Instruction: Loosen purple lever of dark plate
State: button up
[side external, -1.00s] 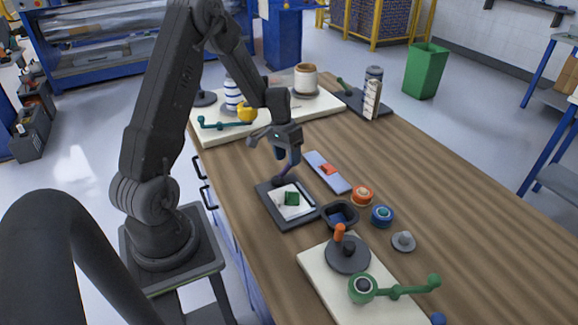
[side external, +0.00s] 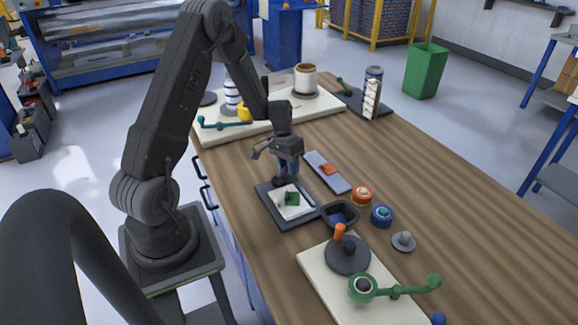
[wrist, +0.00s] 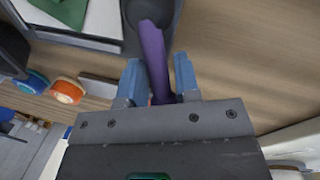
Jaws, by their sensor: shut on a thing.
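The dark plate (side external: 272,211) lies on the wooden table, with a white sheet (side external: 293,208) and a green square (side external: 292,198) on it. Its purple lever (wrist: 153,50) rises from a round dark base (wrist: 150,12) at the plate's far edge. My gripper (wrist: 158,80) is above that edge, its two blue fingers on either side of the lever and shut on it. In the side view my gripper (side external: 282,168) mostly hides the lever.
A dark open bin (side external: 328,224) stands close beside the plate. An orange roll (side external: 362,194), a blue roll (side external: 382,216) and a blue-grey strip (side external: 319,166) lie nearby. The table's right side is clear.

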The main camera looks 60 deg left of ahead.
grip_shut()
jog(key=shift+a, duration=0.1)
jog(key=n, duration=0.1)
jog(key=a+n, duration=0.1)
jog(key=shift+s+n+t, duration=0.3)
jog(key=shift+n, duration=0.1)
jog(key=n, duration=0.1)
jog(key=s+a+n, duration=0.1)
jog(key=n, duration=0.1)
jog(key=shift+s+n+y, duration=0.1)
jog(key=shift+n+y, duration=0.2)
jog(key=shift+y, duration=0.1)
jog(key=n, duration=0.1)
jog(key=s+n, duration=0.1)
jog(key=n, duration=0.1)
jog(key=shift+s+a+t, duration=0.1)
jog(key=shift+a+t, duration=0.3)
jog(key=shift+s+a+n+y, duration=0.1)
jog(key=shift+s+n+y, duration=0.15)
jog(key=shift+n, duration=0.5)
jog(key=shift+s+a+n+y, duration=0.15)
jog(key=shift+s+n, duration=0.15)
jog(key=shift+n, duration=0.45)
jog(key=shift+d, duration=0.1)
